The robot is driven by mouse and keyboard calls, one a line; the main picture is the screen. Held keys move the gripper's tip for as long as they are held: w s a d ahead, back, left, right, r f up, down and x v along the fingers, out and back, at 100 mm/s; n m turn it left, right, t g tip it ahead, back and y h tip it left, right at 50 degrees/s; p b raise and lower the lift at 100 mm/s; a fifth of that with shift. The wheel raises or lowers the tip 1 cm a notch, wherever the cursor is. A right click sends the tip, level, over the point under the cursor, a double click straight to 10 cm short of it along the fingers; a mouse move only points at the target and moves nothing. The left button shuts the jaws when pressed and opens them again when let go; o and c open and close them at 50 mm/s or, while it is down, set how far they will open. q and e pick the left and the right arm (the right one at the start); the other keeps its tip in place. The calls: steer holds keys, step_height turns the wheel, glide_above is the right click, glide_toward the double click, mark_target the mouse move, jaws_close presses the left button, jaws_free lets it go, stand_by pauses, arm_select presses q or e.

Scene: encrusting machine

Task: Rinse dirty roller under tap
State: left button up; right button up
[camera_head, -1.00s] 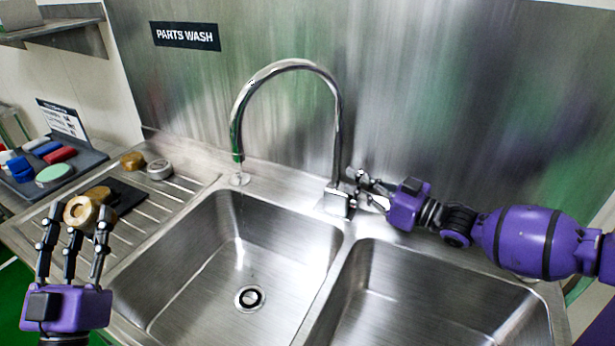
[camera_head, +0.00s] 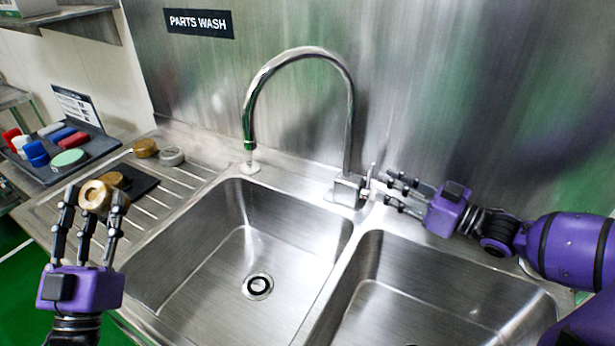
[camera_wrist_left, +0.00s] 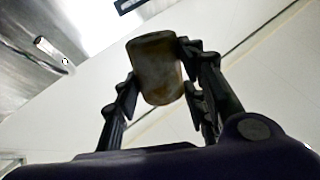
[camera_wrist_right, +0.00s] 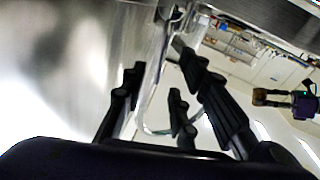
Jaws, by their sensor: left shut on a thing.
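The roller (camera_head: 95,197), a brownish-tan cylinder, is held in my left gripper (camera_head: 92,199) left of the sink. In the left wrist view the roller (camera_wrist_left: 156,68) sits between the fingers, its side stained brown. The chrome tap (camera_head: 298,55) arches over the left basin's back rim; its spout end (camera_head: 249,146) points down.
The left basin (camera_head: 215,265) is empty with a round drain (camera_head: 257,286); the right basin (camera_head: 400,310) adjoins it. On the ribbed drainboard (camera_head: 180,190) lie a black mat (camera_head: 140,195), a brown piece (camera_head: 145,148) and a grey one (camera_head: 172,156). A tray (camera_head: 95,150) holds coloured items.

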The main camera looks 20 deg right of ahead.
steer(key=v, duration=0.6)
steer(key=shift+w, duration=0.1)
stand_by(0.5)
arm_select(q)
steer(key=w+d+f+m+g+h, duration=0.1)
steer(key=d+f+m+g+h, duration=0.1)
steer(key=d+m+g+h, duration=0.95)
steer(key=w+d+f+m+g+h, duration=0.1)
steer(key=d+f+m+g+h, duration=0.2)
steer(key=d+m+g, duration=0.9)
steer(key=shift+w+d+f+n+t, duration=0.1)
steer(key=shift+w+d+n+t, duration=0.2)
steer(key=shift+w+n+t, duration=0.4)
steer(key=shift+w+d+f+n+t, duration=0.15)
steer(key=shift+w+d+n+t, duration=0.15)
steer(key=shift+w+n+t, duration=0.5)
steer(key=shift+w+d+f+n+t, duration=0.1)
steer(key=shift+w+d+n+t, duration=0.35)
steer(key=shift+n, duration=0.5)
steer(key=shift+s+a, duration=0.1)
steer(key=shift+a, duration=0.05)
